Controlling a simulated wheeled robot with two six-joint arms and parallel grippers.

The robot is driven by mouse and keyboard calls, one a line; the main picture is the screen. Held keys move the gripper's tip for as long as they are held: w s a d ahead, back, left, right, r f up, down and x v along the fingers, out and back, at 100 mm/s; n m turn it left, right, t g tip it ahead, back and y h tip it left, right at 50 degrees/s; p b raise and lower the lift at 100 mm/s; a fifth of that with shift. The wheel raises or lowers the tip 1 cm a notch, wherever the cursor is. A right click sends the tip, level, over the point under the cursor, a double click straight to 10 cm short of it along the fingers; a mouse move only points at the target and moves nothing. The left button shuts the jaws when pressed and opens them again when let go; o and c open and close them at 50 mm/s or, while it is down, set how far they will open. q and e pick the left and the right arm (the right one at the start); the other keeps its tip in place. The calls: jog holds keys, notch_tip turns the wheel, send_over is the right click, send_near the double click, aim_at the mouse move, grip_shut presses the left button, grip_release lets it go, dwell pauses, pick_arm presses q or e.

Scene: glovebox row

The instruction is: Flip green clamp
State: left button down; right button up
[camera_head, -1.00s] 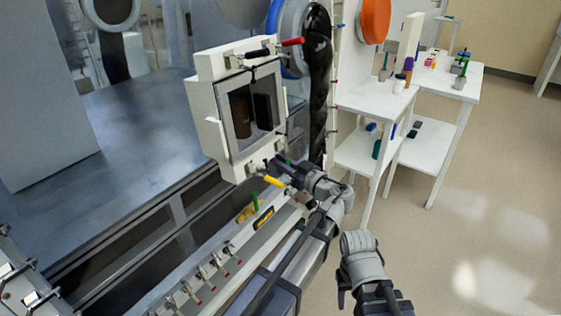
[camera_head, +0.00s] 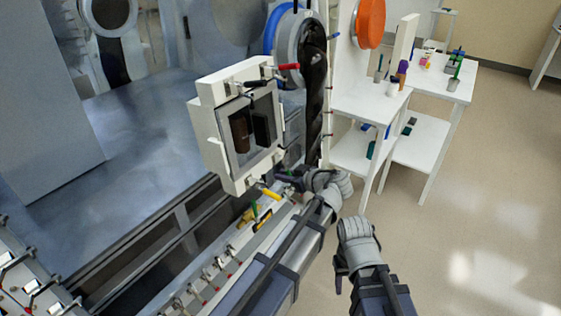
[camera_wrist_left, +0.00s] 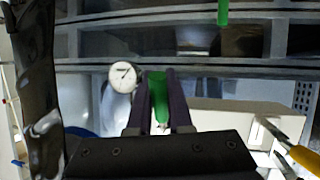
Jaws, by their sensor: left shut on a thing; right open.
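The green clamp handle (camera_wrist_left: 159,97) stands between the two dark fingers of my left gripper (camera_wrist_left: 158,100) in the left wrist view. The left gripper is shut on it. In the head view, my left gripper (camera_head: 284,176) is at the lower right corner of the white-framed window door (camera_head: 208,130), and the held handle is mostly hidden there. My right gripper (camera_head: 341,268) is open and empty, lower right of the left one, above the floor.
A yellow clamp handle (camera_head: 270,194) is close by; it also shows in the left wrist view (camera_wrist_left: 303,158). Red (camera_head: 289,67) and black (camera_head: 257,83) handles are at the door's top. Another green handle (camera_head: 254,211) stands lower. White tables (camera_head: 372,105) are at right.

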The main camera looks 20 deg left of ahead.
pick_arm(q)
jog(key=d+g+h+p, duration=0.1)
jog(key=h+p, duration=0.1)
jog(key=p, duration=0.1)
jog(key=d+r+g+h+p, duration=0.1)
jog(key=h+p, duration=0.1)
jog(key=p, duration=0.1)
jog(key=s+n+h+p, duration=0.1)
jog(key=h+p, duration=0.1)
jog(key=p, duration=0.1)
jog(key=shift+d+r+g+h+p, duration=0.3)
jog(key=shift+d+g+p, duration=0.1)
jog(key=shift+s+d+r+g+h+p, duration=0.15)
jog(key=shift+d+g+h+p, duration=0.15)
jog(key=shift+h+p, duration=0.45)
jog(key=shift+s+d+r+g+h+p, duration=0.1)
jog(key=shift+d+g+h+p, duration=0.2)
jog(key=shift+h+p, duration=0.45)
jog(key=c, duration=0.8)
grip_release()
jog(key=shift+c, duration=0.2)
jog(key=shift+r, duration=0.1)
jog(key=a+p+v, duration=0.1)
jog(key=p+v, duration=0.6)
jog(key=shift+d+r, duration=0.4)
jog(key=shift+d, duration=0.05)
